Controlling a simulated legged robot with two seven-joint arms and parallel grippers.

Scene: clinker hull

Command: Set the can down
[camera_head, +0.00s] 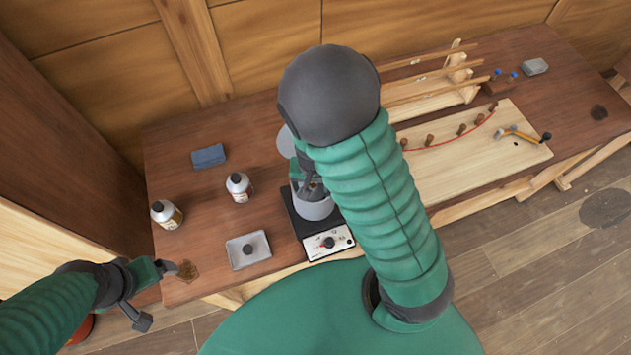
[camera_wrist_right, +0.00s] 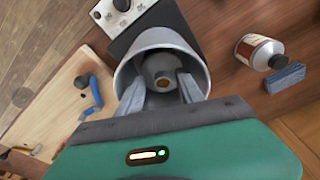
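A small grey can (camera_wrist_right: 160,66) with a domed top and an amber opening stands inside a wider grey pot (camera_wrist_right: 203,66). The pot (camera_head: 314,210) rests on the black plate of a hotplate (camera_head: 329,242). My right gripper (camera_head: 311,188) points down into the pot. In the right wrist view, its fingers (camera_wrist_right: 162,88) lie apart, one on each side of the can. I cannot tell whether they press on it or whether the can touches the pot's floor. In the head view, the can is hidden. My left gripper (camera_head: 158,293) is open and empty at the table's front left edge.
Two bottles (camera_head: 239,187) (camera_head: 166,214), a blue block (camera_head: 208,156) and a grey tray (camera_head: 248,250) with a dark knob stand left of the hotplate. A pale board (camera_head: 470,165) with pegs and an orange-handled tool lies right. A wooden rack (camera_head: 440,92) is behind it.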

